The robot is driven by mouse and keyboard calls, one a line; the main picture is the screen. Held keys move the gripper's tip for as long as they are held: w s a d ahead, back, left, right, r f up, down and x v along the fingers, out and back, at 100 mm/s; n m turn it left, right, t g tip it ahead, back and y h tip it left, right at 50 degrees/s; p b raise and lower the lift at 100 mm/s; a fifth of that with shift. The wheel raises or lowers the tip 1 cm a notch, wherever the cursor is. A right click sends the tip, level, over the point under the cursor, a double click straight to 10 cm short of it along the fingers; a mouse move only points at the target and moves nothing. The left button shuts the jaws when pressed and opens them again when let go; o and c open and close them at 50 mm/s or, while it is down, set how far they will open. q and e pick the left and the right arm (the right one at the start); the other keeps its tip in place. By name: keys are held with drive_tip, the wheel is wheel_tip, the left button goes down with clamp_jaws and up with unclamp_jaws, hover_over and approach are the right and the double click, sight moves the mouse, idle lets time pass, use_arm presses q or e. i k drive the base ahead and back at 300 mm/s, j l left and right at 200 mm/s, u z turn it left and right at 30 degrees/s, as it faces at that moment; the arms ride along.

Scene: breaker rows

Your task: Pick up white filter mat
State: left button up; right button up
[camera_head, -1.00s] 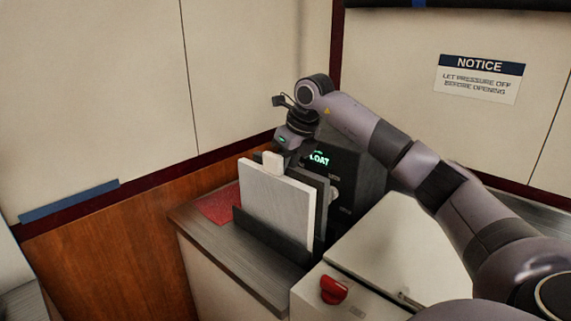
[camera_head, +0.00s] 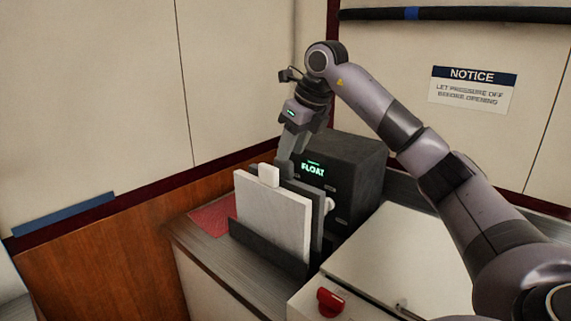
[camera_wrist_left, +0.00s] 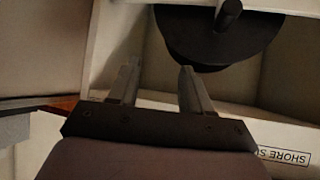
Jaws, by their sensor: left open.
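The white filter mat (camera_head: 272,215) is a flat, upright white panel with a small white tab (camera_head: 268,174) on its top edge. It stands in a dark slotted holder (camera_head: 262,247) on the counter, in front of a dark grey panel (camera_head: 317,213). My right gripper (camera_head: 287,160) points down just above and behind the tab. Its fingertips are partly hidden, so its opening and any contact are unclear. My left gripper (camera_wrist_left: 160,78) is open and empty in the left wrist view, below a dark round part (camera_wrist_left: 215,35); the mat is not in that view.
A black box (camera_head: 350,170) with a lit FLOAT display stands behind the holder. A red mat (camera_head: 212,217) lies on the counter to the left. A pale cabinet (camera_head: 390,255) with a red knob (camera_head: 331,302) is to the right. Walls close in behind.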

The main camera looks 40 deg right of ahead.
sight(282, 217)
drive_tip(key=k+j, duration=0.35)
drive_tip(key=j, duration=0.15)
drive_tip(key=k+j, duration=0.4)
drive_tip(key=j, duration=0.1)
